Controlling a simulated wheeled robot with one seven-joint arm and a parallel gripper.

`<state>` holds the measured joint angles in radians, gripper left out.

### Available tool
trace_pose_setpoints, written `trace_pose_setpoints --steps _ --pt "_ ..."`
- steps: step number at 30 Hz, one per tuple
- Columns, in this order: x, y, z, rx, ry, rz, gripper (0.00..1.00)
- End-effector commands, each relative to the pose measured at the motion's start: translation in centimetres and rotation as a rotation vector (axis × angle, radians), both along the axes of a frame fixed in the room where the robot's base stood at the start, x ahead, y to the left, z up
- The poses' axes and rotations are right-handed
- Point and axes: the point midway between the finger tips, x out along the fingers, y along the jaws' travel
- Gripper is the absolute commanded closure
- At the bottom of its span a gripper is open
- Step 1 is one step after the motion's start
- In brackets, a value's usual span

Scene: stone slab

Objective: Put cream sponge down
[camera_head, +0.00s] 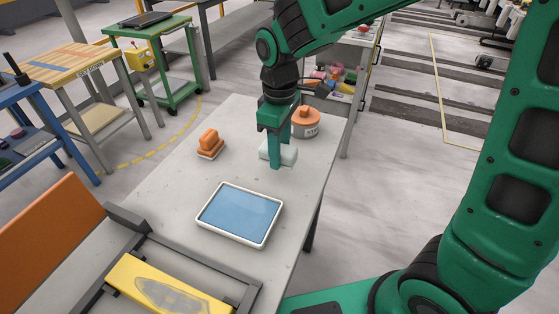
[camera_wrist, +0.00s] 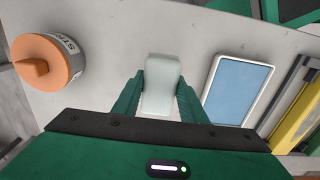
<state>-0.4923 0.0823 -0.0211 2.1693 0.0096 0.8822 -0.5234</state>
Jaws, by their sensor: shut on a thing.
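My green gripper (camera_head: 275,157) is over the far part of the grey stone slab (camera_head: 170,212). It is shut on the pale cream sponge (camera_head: 289,155). In the wrist view the cream sponge (camera_wrist: 161,85) sits between both fingers of my gripper (camera_wrist: 160,92), with its far end sticking out past them. From the head view I cannot tell whether the sponge touches the slab or is just above it.
A white-rimmed tray (camera_head: 207,225) with a blue surface lies nearer on the slab. An orange-topped round pot (camera_head: 306,122) stands close behind the sponge. An orange handled block (camera_head: 209,143) stands to the left. Bare slab lies between them.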

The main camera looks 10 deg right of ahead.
Motion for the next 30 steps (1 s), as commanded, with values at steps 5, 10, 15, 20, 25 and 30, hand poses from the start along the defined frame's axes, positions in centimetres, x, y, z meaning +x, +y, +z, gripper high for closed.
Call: trace_pose_setpoints --steps 5,10,15,20,25,30 --pt "0.2 -0.4 -1.1 -0.001 0.003 0.001 0.83" --pt "0.2 -0.4 -3.4 -0.001 0.003 0.001 0.83" --pt "0.2 -0.4 -4.3 0.0 0.001 0.0 0.83" --pt "0.2 -0.4 -4.3 0.0 0.0 0.0 0.83" --pt "0.2 -0.4 -4.5 -0.001 0.001 0.0 0.57" --pt "0.3 -0.5 -4.5 -0.001 0.001 -0.001 0.43"
